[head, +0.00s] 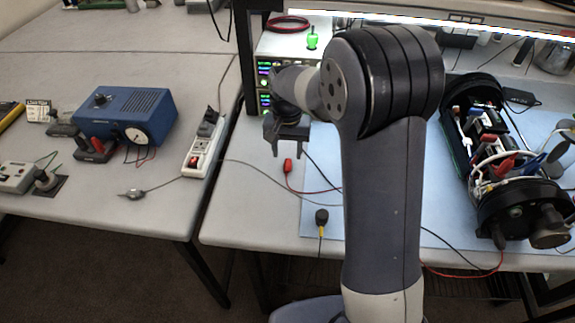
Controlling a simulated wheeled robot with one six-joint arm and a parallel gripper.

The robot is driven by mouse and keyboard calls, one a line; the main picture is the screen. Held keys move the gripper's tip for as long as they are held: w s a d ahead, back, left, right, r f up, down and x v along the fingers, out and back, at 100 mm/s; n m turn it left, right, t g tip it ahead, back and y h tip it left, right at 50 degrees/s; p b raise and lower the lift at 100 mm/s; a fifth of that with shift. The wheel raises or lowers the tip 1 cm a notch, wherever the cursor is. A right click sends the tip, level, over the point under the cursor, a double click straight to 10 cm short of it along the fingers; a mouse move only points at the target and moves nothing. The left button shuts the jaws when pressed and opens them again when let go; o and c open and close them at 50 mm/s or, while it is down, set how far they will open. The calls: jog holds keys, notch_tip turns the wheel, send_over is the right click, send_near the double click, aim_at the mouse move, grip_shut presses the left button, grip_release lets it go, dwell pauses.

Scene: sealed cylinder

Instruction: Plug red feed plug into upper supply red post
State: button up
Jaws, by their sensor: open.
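A red plug (288,166) on a red lead lies on the right-hand bench, just below my gripper in the picture. My gripper (287,147) points down above the bench and is open, with nothing seen between its fingers. I cannot tell its exact height over the plug. A stacked supply (264,70) with lit displays stands at the back, partly covered by my arm. Its upper red post cannot be made out.
A black plug (321,217) lies near the front edge of the blue mat (318,190). An opened cylinder (500,160) with wiring lies at the right. A blue box (126,115) and a power strip (204,145) are on the left bench. A gap separates the benches.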

aim_at(287, 165)
jog(key=shift+f, duration=0.1)
notch_tip(287, 165, down, 5)
jog(key=shift+p, duration=0.75)
grip_shut()
notch_tip(287, 165, up, 10)
jog(key=b, duration=0.1)
dwell(0.5)
jog(key=shift+w, duration=0.1)
